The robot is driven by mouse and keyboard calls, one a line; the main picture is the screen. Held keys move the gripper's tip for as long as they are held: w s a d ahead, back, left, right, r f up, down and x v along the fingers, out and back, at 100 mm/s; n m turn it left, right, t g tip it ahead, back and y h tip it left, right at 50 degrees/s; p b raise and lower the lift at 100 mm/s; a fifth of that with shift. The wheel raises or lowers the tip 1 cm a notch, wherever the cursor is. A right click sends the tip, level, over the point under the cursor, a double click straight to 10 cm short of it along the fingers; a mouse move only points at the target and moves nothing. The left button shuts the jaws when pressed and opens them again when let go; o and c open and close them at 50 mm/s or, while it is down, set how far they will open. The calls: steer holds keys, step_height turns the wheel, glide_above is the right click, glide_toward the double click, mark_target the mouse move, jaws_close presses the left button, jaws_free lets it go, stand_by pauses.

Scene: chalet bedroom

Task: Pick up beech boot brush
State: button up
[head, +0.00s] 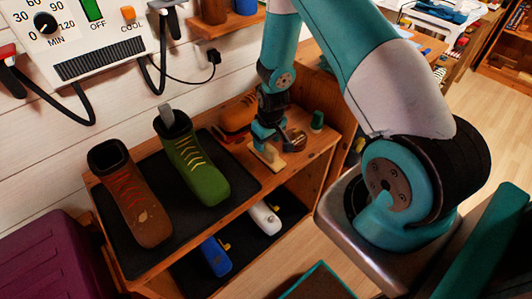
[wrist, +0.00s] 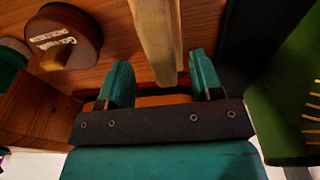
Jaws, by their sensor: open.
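The beech boot brush (head: 268,162) lies on the wooden shelf top, a pale wooden piece beside the black mat. In the wrist view, the brush (wrist: 155,40) is a long pale bar running from the top edge down toward the gap between my teal fingertips. My gripper (wrist: 164,72) is open, with a finger on each side of the bar's near end. In the head view, my gripper (head: 265,142) is low over the shelf, right at the brush, and partly hides it. I cannot tell whether the fingers touch the brush.
A round brown tin (head: 296,140) and a small green-capped jar (head: 318,121) stand close to the right. An orange item (head: 234,117) sits behind. A green boot (head: 197,168) and a brown boot (head: 137,205) stand on the mat (head: 222,148) at left.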

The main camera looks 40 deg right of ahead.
mark_target(266, 145)
step_height(266, 145, down, 4)
steer(key=shift+w+a, duration=0.1)
steer(key=shift+w, duration=0.05)
steer(key=c, duration=0.7)
steer(key=shift+o, duration=0.2)
steer(key=shift+r, duration=0.1)
step_height(266, 145, up, 20)
